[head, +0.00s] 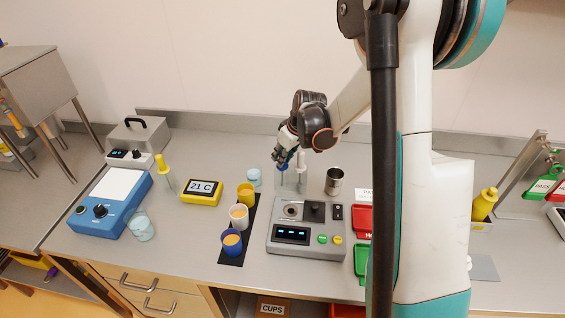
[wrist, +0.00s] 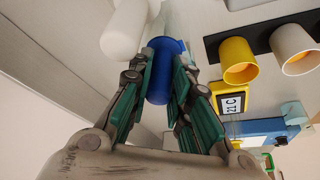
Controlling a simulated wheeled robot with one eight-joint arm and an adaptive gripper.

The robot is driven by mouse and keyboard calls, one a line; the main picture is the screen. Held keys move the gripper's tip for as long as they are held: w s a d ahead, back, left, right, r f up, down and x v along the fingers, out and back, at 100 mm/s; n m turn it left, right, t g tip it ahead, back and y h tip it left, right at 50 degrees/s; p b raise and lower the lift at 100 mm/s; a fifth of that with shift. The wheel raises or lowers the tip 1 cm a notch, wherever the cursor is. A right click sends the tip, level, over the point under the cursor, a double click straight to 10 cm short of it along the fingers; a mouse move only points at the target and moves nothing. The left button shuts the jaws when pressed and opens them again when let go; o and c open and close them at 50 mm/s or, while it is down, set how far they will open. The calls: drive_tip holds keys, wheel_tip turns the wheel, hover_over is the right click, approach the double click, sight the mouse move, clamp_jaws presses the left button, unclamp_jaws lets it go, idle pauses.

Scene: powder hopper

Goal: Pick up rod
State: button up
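A rod with a blue grip stands upright in a clear holder (head: 291,182) near the back of the bench, with its blue top (head: 283,168) just under my gripper (head: 281,158). In the wrist view the blue rod (wrist: 160,72) lies between the two green-padded fingers of my gripper (wrist: 161,75). The fingers flank it closely; I cannot tell whether both pads touch it. A white rod (wrist: 124,30) stands beside it, just outside the left finger in the wrist view, and also shows in the head view (head: 301,159). The lower shafts are hard to make out.
A steel cup (head: 334,181) stands close to the right of the holder. A grey instrument (head: 307,228) is in front. Yellow, white and blue cups stand on a black mat (head: 234,254) to the left. A yellow 21 C display (head: 201,192) sits farther left.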

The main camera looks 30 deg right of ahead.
drive_tip(key=shift+r, duration=0.1)
idle(0.3)
wheel_tip(320, 180, up, 32)
drive_tip(key=p, duration=1.1)
drive_tip(key=shift+f, duration=0.2)
